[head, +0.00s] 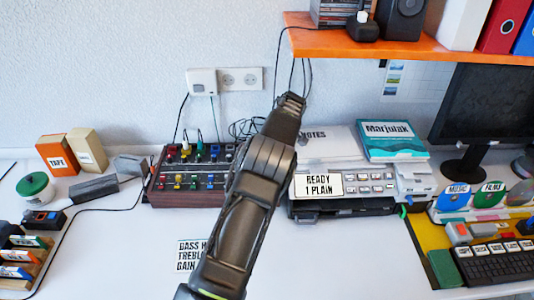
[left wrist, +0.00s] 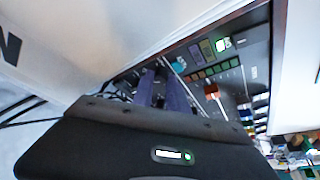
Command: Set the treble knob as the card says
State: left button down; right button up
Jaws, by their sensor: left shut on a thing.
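The card (head: 186,256) lies on the white desk. Its lines start with BASS, TREBLE and GAIN, but my arm covers the settings. The wooden-sided mixer (head: 165,198) stands behind it, with rows of coloured knobs; my arm hides its right end. In the left wrist view a dark panel (left wrist: 258,62) with a lit green display and coloured squares is close up. My left gripper (left wrist: 165,88) is shut at this panel on what looks like a knob, mostly hidden by the fingers. I cannot read which knob. My right gripper is out of view.
A printer (head: 345,208) with a READY 1 PLAIN display stands right of my arm, a Marjulak box (head: 392,140) on it. An orange shelf (head: 400,40) hangs above. Cables run behind the mixer. The front desk is largely clear.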

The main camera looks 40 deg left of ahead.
pick_arm(q)
jog(key=shift+n, duration=0.4)
jog(key=c, duration=1.6)
grip_release()
jog(key=shift+r, duration=0.15)
jog(key=b+v, duration=0.1)
jog(key=v, duration=0.6)
jog(key=shift+w+d+r, duration=0.15)
jog(key=shift+r, duration=0.15)
